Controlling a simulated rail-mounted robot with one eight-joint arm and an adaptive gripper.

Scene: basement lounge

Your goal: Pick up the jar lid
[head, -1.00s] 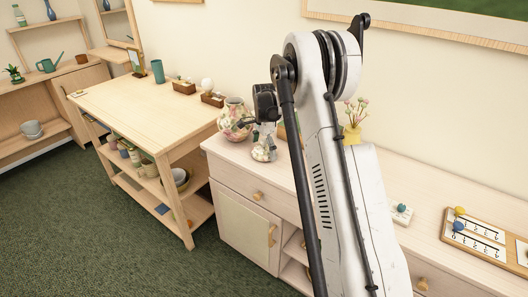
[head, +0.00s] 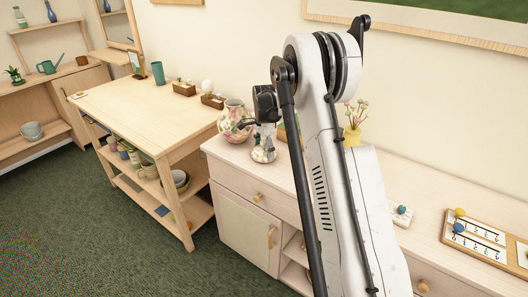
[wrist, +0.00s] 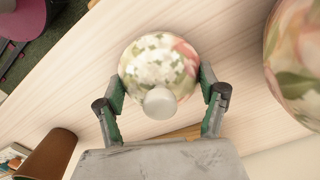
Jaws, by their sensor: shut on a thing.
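The jar lid (wrist: 158,62) is round, cream with a pink and green floral pattern, and has a pale knob (wrist: 159,103). In the wrist view it sits between the two green-padded fingers of my gripper (wrist: 162,84), which is shut on its sides. In the head view the lid (head: 262,155) shows at the left end of the cabinet top, below my gripper (head: 266,139). I cannot tell whether it touches the surface. The matching floral jar (head: 236,121) stands close by to the left; it also shows at the right of the wrist view (wrist: 298,45).
The pale cabinet top (head: 225,150) carries a yellow vase (head: 352,136) with flowers and a counting board (head: 480,240) to the right. A wooden table (head: 140,100) stands to the left. A brown pot (wrist: 46,155) shows at the wrist view's lower left.

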